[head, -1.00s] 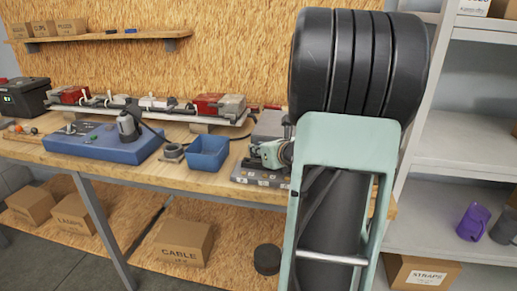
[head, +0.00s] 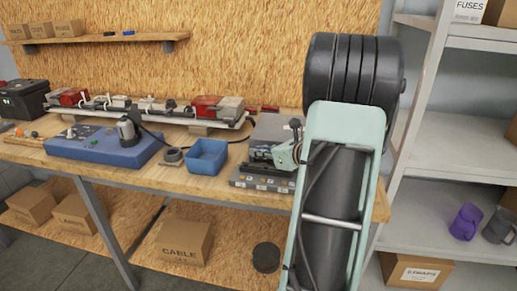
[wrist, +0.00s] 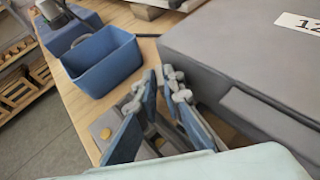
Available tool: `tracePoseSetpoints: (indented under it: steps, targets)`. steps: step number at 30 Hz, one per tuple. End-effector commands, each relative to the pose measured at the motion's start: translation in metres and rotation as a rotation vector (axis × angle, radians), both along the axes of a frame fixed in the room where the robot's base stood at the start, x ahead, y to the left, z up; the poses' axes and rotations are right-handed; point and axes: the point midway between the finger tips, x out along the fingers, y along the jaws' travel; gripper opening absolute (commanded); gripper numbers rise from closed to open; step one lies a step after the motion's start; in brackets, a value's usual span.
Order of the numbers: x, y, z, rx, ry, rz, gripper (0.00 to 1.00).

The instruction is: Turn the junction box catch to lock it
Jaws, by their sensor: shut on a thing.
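The grey junction box (head: 273,130) stands at the right end of the workbench. In the wrist view its lid (wrist: 235,50) fills the upper right and bears a white label with "12". My gripper (head: 262,154) is at the front of the box, low against its side. In the wrist view my gripper (wrist: 162,78) shows two blue-grey fingers close together beside the box's front face. They are shut on the catch, which is mostly hidden between and behind them. I cannot tell the catch's angle.
A blue open bin (head: 207,156) stands just left of the box, also close by in the wrist view (wrist: 102,62). A blue case (head: 105,148) lies further left. A metal shelf unit (head: 440,150) stands on the right. Little bare bench top separates bin and box.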

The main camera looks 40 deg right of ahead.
Motion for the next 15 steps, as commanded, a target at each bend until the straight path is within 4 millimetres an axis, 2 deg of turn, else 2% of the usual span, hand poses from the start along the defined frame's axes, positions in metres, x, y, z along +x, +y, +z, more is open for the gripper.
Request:
tracePoseSetpoints:
  steps: [8,9,10,15]
  targets:
    - [0.0002,-0.0009,0.0011,-0.001,-0.003,-0.001,0.00]
    - [0.0002,-0.0008,0.0011,-0.001,-0.003,-0.001,0.12]
    - [0.0002,-0.0007,0.0011,-0.001,-0.003,-0.001,0.15]
    - [0.0001,-0.0005,0.0006,-0.001,-0.002,-0.001,0.15]
